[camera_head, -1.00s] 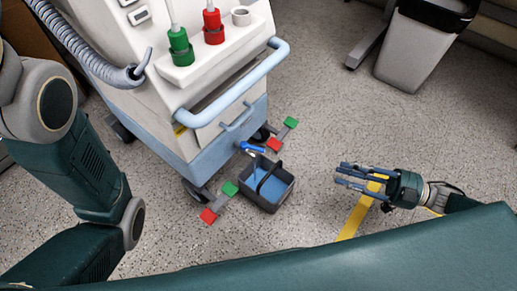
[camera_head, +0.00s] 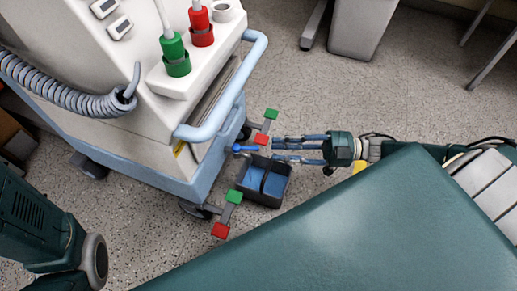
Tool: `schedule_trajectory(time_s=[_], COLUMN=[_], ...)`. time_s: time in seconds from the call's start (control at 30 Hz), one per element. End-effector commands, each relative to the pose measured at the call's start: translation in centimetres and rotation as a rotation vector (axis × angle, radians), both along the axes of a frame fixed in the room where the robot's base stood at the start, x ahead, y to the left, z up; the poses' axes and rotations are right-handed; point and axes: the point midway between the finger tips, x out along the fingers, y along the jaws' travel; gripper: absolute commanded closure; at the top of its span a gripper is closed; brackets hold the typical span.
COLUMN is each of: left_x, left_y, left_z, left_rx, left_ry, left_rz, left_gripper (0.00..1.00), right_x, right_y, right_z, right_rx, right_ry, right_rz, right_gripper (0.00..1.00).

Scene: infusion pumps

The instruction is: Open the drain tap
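The drain tap's blue lever (camera_head: 244,149) sticks out low at the near end of the white and blue cart (camera_head: 235,98). Its spout is too small to make out. A dark grey bucket (camera_head: 264,202) with blue inside and a handle across it stands on the floor just below the tap. My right gripper (camera_head: 274,148) comes in from the right with its fingers spread and pointing left. Its fingertips are just right of the lever, above the bucket's far edge, with a small gap to the lever. Nothing shows between the fingers. My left gripper is out of view.
Red and green pedals (camera_head: 234,197) sit left of and below the bucket, and another pair (camera_head: 270,114) sits above it.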

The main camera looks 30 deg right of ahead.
Motion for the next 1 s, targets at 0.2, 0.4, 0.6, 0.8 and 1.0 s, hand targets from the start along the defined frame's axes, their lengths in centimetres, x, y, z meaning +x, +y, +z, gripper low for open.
schedule_trajectory(time_s=[0.2,0.4,0.6,0.8,1.0], left_x=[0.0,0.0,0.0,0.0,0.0], left_y=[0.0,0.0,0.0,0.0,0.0], left_z=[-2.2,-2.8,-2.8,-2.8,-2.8], left_rx=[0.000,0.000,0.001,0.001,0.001], left_ry=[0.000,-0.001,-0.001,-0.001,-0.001], left_rz=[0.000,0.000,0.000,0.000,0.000], left_gripper=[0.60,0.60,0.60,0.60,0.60], right_x=[1.9,2.7,2.9,2.9,2.8], right_y=[3.5,5.0,5.3,5.2,5.2], right_z=[-0.3,-0.1,0.0,0.0,0.0], right_rx=[0.001,0.000,0.000,0.000,0.000], right_ry=[-0.003,-0.002,-0.001,0.000,0.000], right_rz=[0.002,0.000,0.000,0.000,0.000], right_gripper=[0.71,0.71,0.71,0.87,1.00])
